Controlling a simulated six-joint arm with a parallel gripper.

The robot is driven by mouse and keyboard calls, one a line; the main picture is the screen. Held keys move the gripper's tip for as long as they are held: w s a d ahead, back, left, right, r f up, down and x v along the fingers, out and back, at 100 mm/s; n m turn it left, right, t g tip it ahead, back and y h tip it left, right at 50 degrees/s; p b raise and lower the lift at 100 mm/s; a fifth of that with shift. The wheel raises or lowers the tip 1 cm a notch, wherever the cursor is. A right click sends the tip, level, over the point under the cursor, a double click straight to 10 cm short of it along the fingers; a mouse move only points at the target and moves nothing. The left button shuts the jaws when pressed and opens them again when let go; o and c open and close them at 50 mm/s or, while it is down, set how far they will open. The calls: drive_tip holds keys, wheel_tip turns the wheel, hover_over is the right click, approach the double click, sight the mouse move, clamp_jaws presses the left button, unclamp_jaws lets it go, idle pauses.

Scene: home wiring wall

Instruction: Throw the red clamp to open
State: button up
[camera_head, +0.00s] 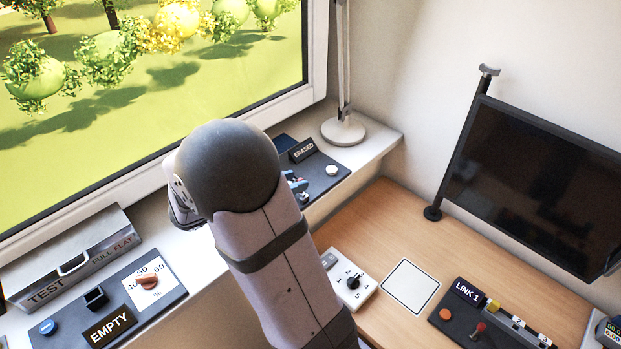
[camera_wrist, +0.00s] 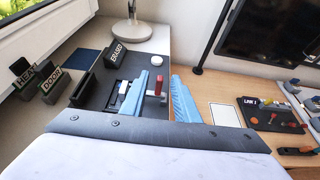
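A small upright red handle (camera_wrist: 158,80) stands on a dark panel (camera_wrist: 96,92) labelled ERASED, which shows on the window sill in the head view (camera_head: 327,178). In the wrist view my gripper (camera_wrist: 158,102) is open, with its two blue fingers apart. The red handle appears between the fingertips, and I see no finger touching it. In the head view my arm hides most of the gripper and the handle. A second red-tipped lever (camera_head: 480,328) stands on the LINK 1 panel (camera_head: 505,337) on the desk and also shows in the wrist view (camera_wrist: 274,116).
A lamp base (camera_head: 343,131) stands behind the ERASED panel. A dial block (camera_head: 349,281) and a white square (camera_head: 410,286) lie on the desk. A dark screen (camera_head: 540,185) rises at the right. A grey TEST box (camera_head: 75,262) and EMPTY panel (camera_head: 150,305) sit left.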

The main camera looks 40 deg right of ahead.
drive_tip(key=shift+p+x, duration=0.75)
drive_tip(key=shift+x, duration=2.9)
drive_tip(key=shift+f, duration=0.1)
clamp_jaws()
